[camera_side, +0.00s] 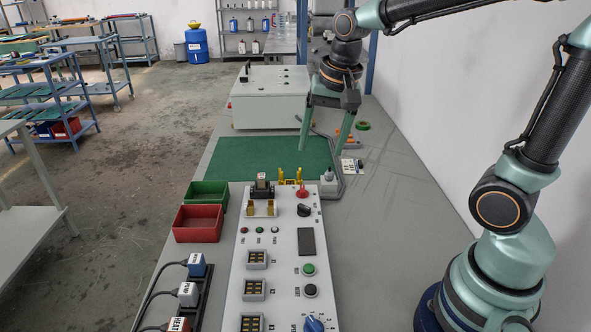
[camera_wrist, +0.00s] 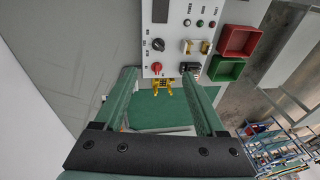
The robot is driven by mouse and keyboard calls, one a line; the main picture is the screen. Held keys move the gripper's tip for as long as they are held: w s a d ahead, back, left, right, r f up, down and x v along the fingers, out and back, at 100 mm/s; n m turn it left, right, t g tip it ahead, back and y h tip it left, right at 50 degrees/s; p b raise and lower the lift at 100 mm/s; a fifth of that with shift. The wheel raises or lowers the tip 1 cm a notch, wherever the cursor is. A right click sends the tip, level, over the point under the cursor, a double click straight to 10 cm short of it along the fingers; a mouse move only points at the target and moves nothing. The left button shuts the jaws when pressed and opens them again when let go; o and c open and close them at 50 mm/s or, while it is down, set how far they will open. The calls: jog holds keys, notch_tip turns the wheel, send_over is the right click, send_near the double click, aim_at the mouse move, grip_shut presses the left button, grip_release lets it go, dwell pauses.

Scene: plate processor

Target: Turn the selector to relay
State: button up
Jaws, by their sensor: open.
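The panel (camera_side: 284,255) carries several knobs, and their labels are too small to read, so I cannot tell which is the selector. A black knob (camera_side: 304,210) sits near the panel's far end; it also shows in the wrist view (camera_wrist: 157,44). A red knob (camera_side: 302,191) lies just beyond it and shows in the wrist view (camera_wrist: 155,68). A blue knob (camera_side: 314,324) is at the near end. My gripper (camera_side: 324,147) is open and empty above the green mat, beyond the panel and apart from the knobs. Its two fingers (camera_wrist: 159,76) show spread in the wrist view.
A yellow clamp-like part (camera_side: 290,176) and a black block (camera_side: 263,188) stand at the panel's far end. Red (camera_side: 198,223) and green (camera_side: 207,195) bins are on the left. A grey cabinet (camera_side: 270,98) stands behind the green mat (camera_side: 250,160). The bench right of the panel is mostly clear.

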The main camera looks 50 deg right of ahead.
aim_at(304, 206)
jog(key=w+f+m+g, duration=0.1)
jog(key=f+m, duration=0.1)
jog(key=f, duration=0.4)
jog(key=w+f+m, duration=0.2)
jog(key=f+m, duration=0.1)
jog(key=f, duration=0.3)
jog(key=w+d+f+m+g, duration=0.1)
jog(key=w+f+m, duration=0.1)
jog(key=f, duration=0.4)
jog(key=shift+m+g, duration=0.3)
jog(key=shift+r, duration=0.1)
grip_shut()
